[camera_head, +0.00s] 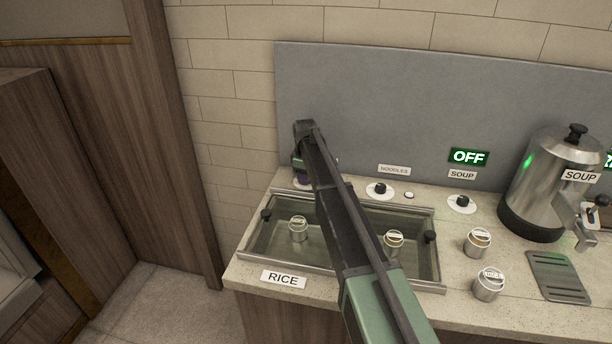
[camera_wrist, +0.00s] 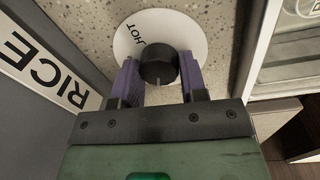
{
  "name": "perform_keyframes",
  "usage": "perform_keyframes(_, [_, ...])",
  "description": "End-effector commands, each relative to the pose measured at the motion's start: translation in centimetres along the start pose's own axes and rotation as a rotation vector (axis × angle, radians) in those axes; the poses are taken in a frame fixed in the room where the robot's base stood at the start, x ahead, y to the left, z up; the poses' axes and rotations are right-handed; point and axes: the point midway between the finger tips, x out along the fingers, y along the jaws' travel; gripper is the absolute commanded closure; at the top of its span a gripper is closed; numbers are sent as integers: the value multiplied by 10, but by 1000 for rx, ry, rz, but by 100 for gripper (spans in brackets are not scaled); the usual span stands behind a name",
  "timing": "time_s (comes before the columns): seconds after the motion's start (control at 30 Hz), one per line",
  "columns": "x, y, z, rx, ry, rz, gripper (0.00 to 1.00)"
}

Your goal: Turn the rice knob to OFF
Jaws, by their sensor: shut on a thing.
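The rice knob (camera_wrist: 158,68) is a black round knob on a white dial plate (camera_wrist: 190,30) in the wrist view. The word HOT shows on the plate at the left of the knob. My gripper (camera_wrist: 158,82) has its purple fingers on both sides of the knob and is shut on it. A RICE label (camera_wrist: 38,68) stands on the panel at the left. In the head view my gripper (camera_head: 301,178) is at the back left of the counter, and my arm hides the knob there.
A sunken basin (camera_head: 262,240) with lidded pots lies in front of the knob. The noodles knob (camera_head: 379,188) and soup knob (camera_head: 462,202) sit to the right. A steel soup urn (camera_head: 548,190) stands far right. A green OFF sign (camera_head: 468,157) hangs above the SOUP label.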

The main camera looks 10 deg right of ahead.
Motion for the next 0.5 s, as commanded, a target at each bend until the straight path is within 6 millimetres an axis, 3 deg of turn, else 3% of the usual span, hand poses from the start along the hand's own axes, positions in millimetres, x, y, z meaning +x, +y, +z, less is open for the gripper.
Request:
perform_keyframes(0.37, [0,0,0,-5,0,-1,84])
perform_keyframes(0.4, [0,0,0,-5,0,-1,56])
perform_keyframes(0.5, [0,0,0,-4,0,-1,41])
